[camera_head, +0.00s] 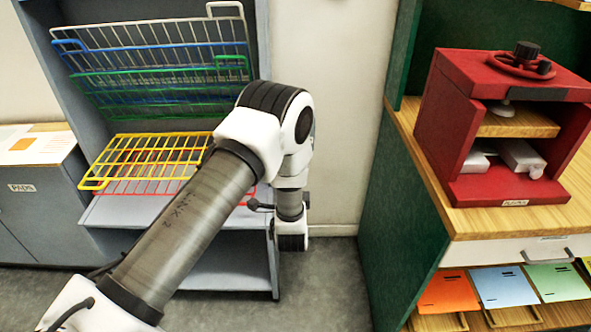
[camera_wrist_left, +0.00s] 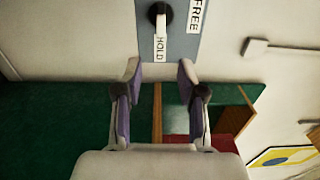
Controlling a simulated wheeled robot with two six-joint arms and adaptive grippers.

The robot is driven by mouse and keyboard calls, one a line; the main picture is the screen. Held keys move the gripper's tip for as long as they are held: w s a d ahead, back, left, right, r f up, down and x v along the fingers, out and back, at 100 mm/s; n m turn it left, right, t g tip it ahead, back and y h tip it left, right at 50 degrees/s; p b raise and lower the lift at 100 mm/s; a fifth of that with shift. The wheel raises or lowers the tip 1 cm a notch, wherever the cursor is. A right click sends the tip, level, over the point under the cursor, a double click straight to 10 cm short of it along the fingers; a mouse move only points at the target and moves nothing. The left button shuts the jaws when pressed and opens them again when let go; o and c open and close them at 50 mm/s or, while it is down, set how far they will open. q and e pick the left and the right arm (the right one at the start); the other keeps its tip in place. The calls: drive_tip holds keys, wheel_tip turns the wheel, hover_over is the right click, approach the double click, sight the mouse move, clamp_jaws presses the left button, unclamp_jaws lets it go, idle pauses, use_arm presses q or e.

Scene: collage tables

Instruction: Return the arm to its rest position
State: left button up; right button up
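My left arm (camera_head: 185,225) comes in from the lower left of the head view, rises to its elbow and bends down to the wrist (camera_head: 291,235). The gripper's fingers cannot be made out in the head view. In the left wrist view my left gripper (camera_wrist_left: 160,75) is open, with a clear gap and nothing between its fingers. My right arm and gripper show in neither view.
A rack with coloured wire shelves (camera_head: 160,70) stands behind the arm. A red press-like box (camera_head: 515,125) sits on a wooden counter at right. A grey plate (camera_wrist_left: 185,45) labelled HOLD and FREE, with a black knob (camera_wrist_left: 160,12), lies beyond the fingertips.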

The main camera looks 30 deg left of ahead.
use_arm(q)
drive_tip(key=s+d+f+g+h, duration=0.2)
drive_tip(key=s+f+g+h, duration=0.1)
drive_tip(key=s+f, duration=0.45)
drive_tip(key=s+d+f+g+h, duration=0.2)
drive_tip(key=s+d+f+g, duration=0.1)
drive_tip(key=s+f, duration=0.45)
drive_tip(key=s+d+f+n+g+h, duration=0.2)
drive_tip(key=s+n, duration=0.4)
drive_tip(key=s, duration=0.5)
drive_tip(key=s+d+f+n+g+h, duration=0.2)
drive_tip(key=s+d+f+n+g, duration=0.2)
drive_tip(key=s, duration=0.8)
drive_tip(key=n+g, duration=0.2)
drive_tip(key=g, duration=0.1)
drive_tip(key=shift+d+h, duration=0.25)
drive_tip(key=shift+h, duration=0.15)
